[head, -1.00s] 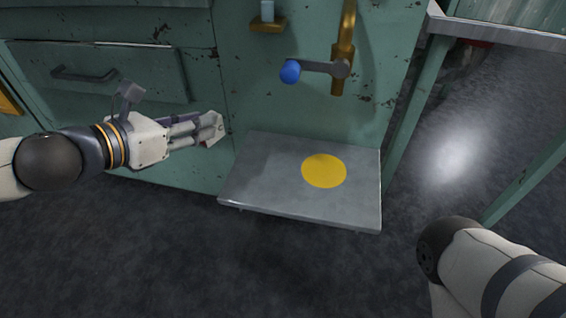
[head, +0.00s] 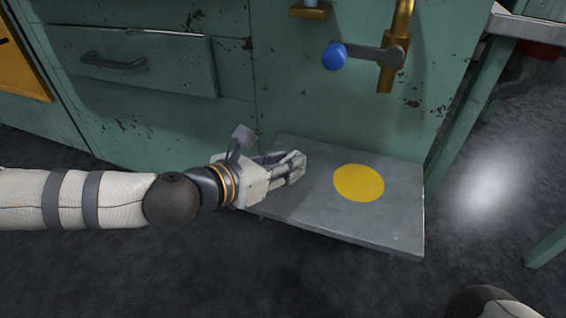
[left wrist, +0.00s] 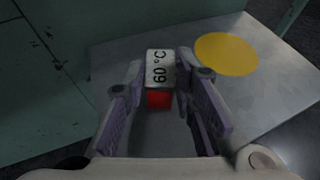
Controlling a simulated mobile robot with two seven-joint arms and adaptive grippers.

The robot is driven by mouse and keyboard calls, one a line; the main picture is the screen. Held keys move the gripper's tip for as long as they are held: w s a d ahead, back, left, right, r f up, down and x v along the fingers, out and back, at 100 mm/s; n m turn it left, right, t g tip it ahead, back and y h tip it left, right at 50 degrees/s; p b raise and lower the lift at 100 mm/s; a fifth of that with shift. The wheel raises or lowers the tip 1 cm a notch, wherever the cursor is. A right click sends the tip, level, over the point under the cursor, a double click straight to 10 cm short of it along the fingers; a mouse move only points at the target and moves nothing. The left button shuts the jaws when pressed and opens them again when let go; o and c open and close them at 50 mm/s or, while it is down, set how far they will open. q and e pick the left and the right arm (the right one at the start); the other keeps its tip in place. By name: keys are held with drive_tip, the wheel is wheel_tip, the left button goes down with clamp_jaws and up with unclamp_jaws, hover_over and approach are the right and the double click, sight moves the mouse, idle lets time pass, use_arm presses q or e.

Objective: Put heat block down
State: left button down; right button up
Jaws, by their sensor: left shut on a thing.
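In the head view my left gripper (head: 297,163) is over the left part of a low grey metal shelf (head: 312,205), and the block is hard to make out there. A flat yellow disc (head: 358,183) marks the shelf to the right of the gripper; it also shows in the left wrist view (left wrist: 226,54). I cannot tell how high the block is above the shelf. My right gripper is not in view.
A green cabinet (head: 285,90) stands behind the shelf. A lever with a blue knob (head: 334,56) sticks out above the shelf, on a brass pipe (head: 393,62). The shelf around the yellow disc is clear.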

use_arm(q)
drive_tip(key=c, duration=1.3)
unclamp_jaws()
drive_tip(key=shift+f, duration=0.1)
drive_tip(key=shift+c, duration=0.2)
drive_tip(key=shift+a+r, duration=0.1)
drive_tip(key=shift+r, duration=0.2)
drive_tip(key=p+v, duration=0.3)
drive_tip(key=v, duration=0.8)
drive_tip(key=shift+s+a+p, duration=0.2)
drive_tip(key=shift+s+p, duration=0.1)
drive_tip(key=shift+s, duration=0.05)
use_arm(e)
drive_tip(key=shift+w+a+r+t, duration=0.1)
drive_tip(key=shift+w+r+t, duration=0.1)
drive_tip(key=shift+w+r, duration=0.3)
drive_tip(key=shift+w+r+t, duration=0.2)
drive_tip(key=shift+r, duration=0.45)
